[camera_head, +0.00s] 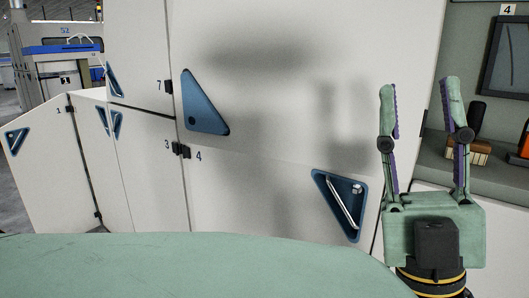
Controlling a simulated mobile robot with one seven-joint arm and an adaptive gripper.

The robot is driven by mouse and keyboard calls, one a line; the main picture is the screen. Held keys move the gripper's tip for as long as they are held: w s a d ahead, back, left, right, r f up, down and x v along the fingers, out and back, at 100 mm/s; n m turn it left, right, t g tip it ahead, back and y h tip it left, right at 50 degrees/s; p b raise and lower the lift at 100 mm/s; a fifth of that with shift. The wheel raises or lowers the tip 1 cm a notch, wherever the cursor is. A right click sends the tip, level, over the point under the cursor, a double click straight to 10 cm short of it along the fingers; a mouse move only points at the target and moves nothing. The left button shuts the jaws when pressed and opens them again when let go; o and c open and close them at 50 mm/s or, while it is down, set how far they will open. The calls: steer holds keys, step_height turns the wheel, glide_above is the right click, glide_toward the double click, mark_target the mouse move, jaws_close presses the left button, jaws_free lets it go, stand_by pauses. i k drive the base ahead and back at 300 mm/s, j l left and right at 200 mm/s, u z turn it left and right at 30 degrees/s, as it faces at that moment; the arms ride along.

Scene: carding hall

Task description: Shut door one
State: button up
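Door one (48,165), a pale panel marked "1" with a blue triangular handle recess (16,140) near its free edge, is at the far left. Dark hinges run down its right side. It appears to stand out at an angle from the cabinet, its free edge to the left; how wide it is open is hard to tell. Its lower part is hidden by a green surface. My gripper (420,86) is at the right, fingers up and spread apart, with nothing between them. It is far from door one.
Large pale doors marked 3, 4 and 7 fill the middle, with blue recesses (203,103) and (343,205). A shelf (440,172) at the right holds a brush (467,150) and an orange object (524,146). A blue and grey machine (60,62) stands behind at the left.

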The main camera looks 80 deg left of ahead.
mark_target(41, 147)
steer(key=u, duration=3.4)
steer(key=l+u, duration=0.15)
steer(key=u, duration=0.25)
steer(key=i+l+u, duration=0.1)
steer(key=u, duration=0.35)
steer(key=l, duration=0.45)
